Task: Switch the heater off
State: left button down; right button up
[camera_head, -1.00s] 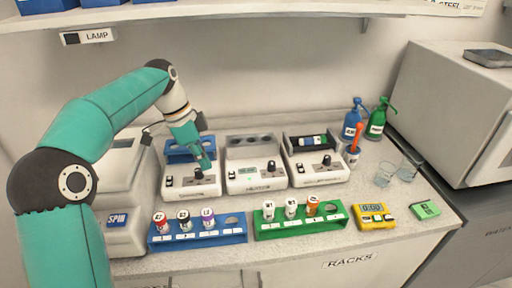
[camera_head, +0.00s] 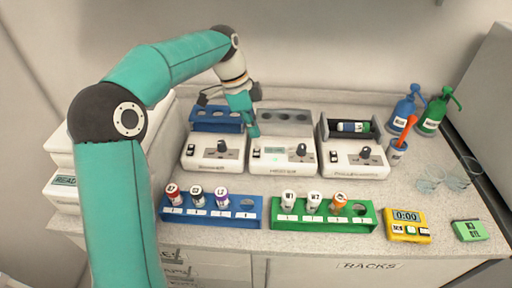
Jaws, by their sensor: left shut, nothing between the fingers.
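Three white units stand in a row on the counter. The middle unit (camera_head: 283,168), whose blurred front label looks like it starts with "HE", has a small display (camera_head: 274,150), a dark knob (camera_head: 303,148) and a small black and white switch (camera_head: 256,153) at its left. My left gripper (camera_head: 253,132) is shut and empty, pointing down at the left end of the middle unit, just above the switch. I cannot tell whether it touches. The switch's position is too small to read. My right gripper is out of view.
The left unit (camera_head: 213,164) carries a blue rack, and the right unit (camera_head: 352,170) holds a tube in a dark tray. A blue rack (camera_head: 250,204) and green rack (camera_head: 281,218) with tubes stand in front. Bottles, glasses and a yellow timer (camera_head: 404,234) are at right.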

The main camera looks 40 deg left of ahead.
aim_at(258, 155)
pick_arm(q)
jog(key=x, duration=0.3)
jog(key=s+x, duration=0.1)
jog(key=x, duration=0.1)
jog(key=shift+a+f, duration=0.25)
jog(key=shift+f, duration=0.25)
